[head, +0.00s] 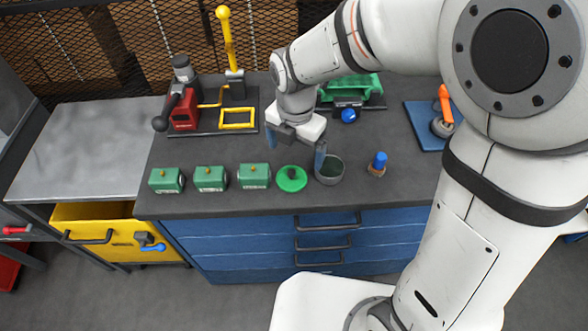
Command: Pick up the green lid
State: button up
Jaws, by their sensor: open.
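My gripper (295,158) points down above the lid, with one blue-tipped finger to the left and one to the right. It is open and nothing shows between the fingers. I cannot tell the exact height of the fingertips over the lid.
Several green boxes (210,178) stand in a row left of the lid. A blue-topped peg (378,164) stands right of the pot. A red device (184,108) and a yellow-knobbed lever (228,40) are behind. A yellow drawer (118,232) is open at lower left.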

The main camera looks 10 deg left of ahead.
aim_at(293, 170)
jog(key=f, duration=0.8)
jog(key=shift+s+a+p, duration=0.1)
jog(key=shift+a+p, duration=0.15)
jog(key=shift+p, duration=0.15)
jog(key=shift+r, duration=0.1)
jog(key=c, duration=1)
